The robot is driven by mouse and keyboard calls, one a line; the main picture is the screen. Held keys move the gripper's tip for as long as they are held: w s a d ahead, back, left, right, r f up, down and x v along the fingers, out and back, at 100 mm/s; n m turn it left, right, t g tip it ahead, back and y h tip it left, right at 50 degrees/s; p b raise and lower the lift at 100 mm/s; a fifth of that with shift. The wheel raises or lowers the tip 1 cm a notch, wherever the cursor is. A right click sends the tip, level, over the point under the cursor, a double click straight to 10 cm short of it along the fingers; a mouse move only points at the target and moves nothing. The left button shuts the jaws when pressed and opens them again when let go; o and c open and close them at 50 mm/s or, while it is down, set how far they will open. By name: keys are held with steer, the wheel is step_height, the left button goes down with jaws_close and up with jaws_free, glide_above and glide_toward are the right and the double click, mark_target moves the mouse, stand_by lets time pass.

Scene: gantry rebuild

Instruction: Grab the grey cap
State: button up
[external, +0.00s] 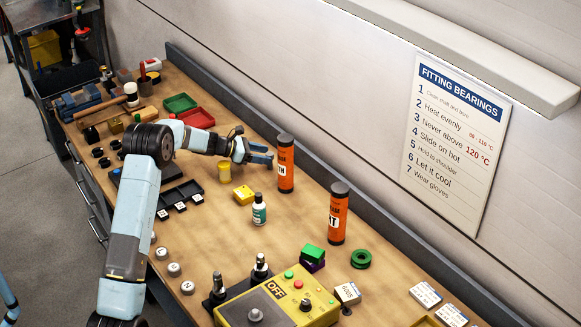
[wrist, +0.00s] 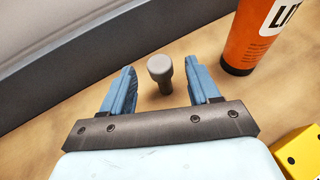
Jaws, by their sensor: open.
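In the wrist view a small grey piece (wrist: 160,68), with a round light-grey top on a darker narrower stem, stands on the wooden bench. It looks like the grey cap. My gripper (wrist: 160,70) is open, with one blue finger on each side of the piece and a visible gap to both. In the external view my gripper (external: 271,154) is low over the bench near its back edge, left of an orange tube (external: 285,166).
The orange tube (wrist: 258,35) stands close to the right finger. A yellow block (external: 243,195) and a white-green bottle (external: 259,210) stand nearer the front. A second orange tube (external: 338,214) is farther right. The bench's raised back edge (wrist: 60,85) runs behind the gripper.

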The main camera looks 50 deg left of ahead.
steer(key=x, duration=0.5)
steer(key=shift+f, duration=0.15)
steer(key=shift+c, duration=0.4)
steer(key=c, duration=1)
steer(key=shift+o, duration=0.2)
